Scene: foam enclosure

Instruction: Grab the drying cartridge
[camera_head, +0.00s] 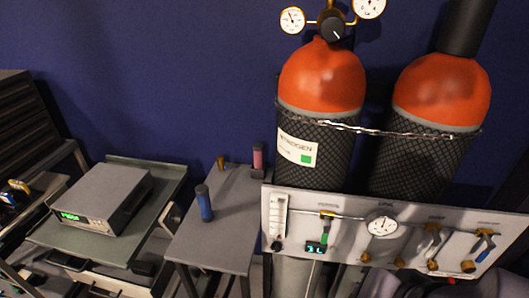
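Two small cylinders stand upright on a narrow grey side table (232,235). One is a blue cylinder (204,204) with a dark cap, near the table's left edge. The other is a pink-red cylinder (258,158) with dark ends, at the back right beside the nitrogen bottle. Either could be the drying cartridge; no readable label tells which. My gripper is not in view.
Two orange-topped gas bottles (322,78) (441,92) stand chained at the right. A gauge panel (340,245) with valves juts out before them. A small brass piece (221,162) is on the table's back edge. A grey instrument (101,196) sits on the left bench.

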